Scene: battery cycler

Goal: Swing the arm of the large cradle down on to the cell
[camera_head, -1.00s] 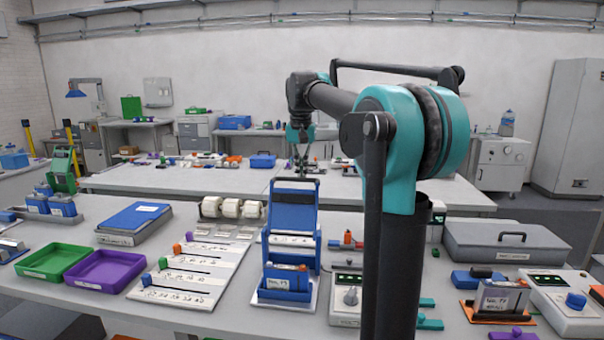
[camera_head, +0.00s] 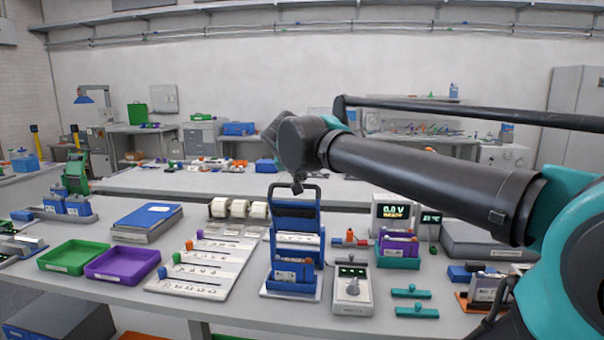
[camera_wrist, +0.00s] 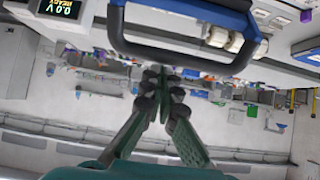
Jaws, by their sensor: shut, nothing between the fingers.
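The large blue cradle (camera_head: 322,262) stands on the bench in the middle of the head view. Its arm is raised upright, with a dark loop handle (camera_head: 318,188) at the top. A blue-grey cell (camera_head: 290,274) sits low in the cradle's front. My gripper (camera_wrist: 163,73) is shut and empty in the wrist view, fingertips together just beside the handle's bar (camera_wrist: 190,60); I cannot tell whether they touch. In the head view my wrist hangs at the handle's top, and the fingers are mostly hidden.
A grey box with a knob (camera_head: 352,290) stands close right of the cradle. A green cradle (camera_head: 398,262) and a display (camera_head: 391,216) are behind it. A labelled white board (camera_head: 205,265) and purple tray (camera_head: 122,264) lie to the left.

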